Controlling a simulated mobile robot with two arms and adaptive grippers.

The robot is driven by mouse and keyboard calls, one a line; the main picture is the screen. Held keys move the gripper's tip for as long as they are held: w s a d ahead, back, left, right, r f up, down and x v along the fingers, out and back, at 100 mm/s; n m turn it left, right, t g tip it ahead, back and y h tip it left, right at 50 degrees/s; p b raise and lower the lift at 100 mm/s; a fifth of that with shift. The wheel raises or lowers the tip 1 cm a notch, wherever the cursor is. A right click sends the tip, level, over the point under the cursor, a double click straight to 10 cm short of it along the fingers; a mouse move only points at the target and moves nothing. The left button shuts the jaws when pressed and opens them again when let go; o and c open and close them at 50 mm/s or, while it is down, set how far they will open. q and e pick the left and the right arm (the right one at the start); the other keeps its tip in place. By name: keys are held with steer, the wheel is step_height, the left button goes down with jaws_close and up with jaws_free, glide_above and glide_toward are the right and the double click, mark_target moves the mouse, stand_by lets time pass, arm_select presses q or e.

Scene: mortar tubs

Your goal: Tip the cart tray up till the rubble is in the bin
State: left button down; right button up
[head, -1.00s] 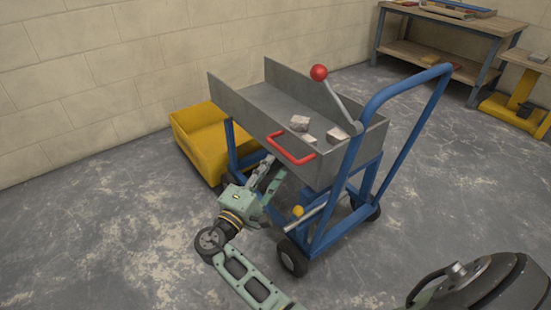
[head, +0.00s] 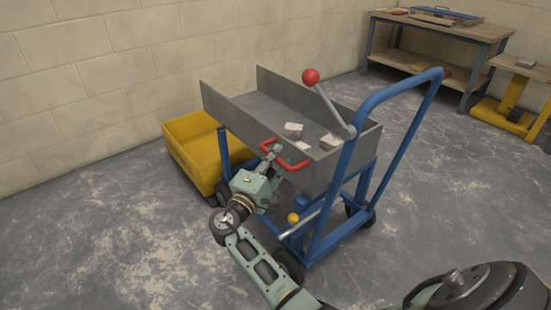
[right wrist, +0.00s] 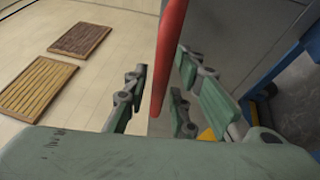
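The grey cart tray (head: 235,108) sits level on a blue cart. Pale rubble pieces (head: 293,131) lie in it near the handle end. A red handle (head: 297,163) is on the tray's near side. The yellow bin (head: 190,150) stands on the floor at the tray's far left end. My right gripper (head: 270,152) is at the left part of the red handle. In the right wrist view, the red handle (right wrist: 169,60) passes between the spread fingers (right wrist: 165,98), with gaps to both sides. My left gripper is in no view.
A lever with a red ball (head: 311,77) rises beside the cart's blue push bar (head: 420,78). A yellow knob (head: 293,218) is low on the cart. A workbench (head: 440,30) stands at the back right. Floor to the left (head: 90,230) is clear.

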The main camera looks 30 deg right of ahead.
jaws_close()
steer(key=shift+r, duration=0.15)
stand_by(0.4)
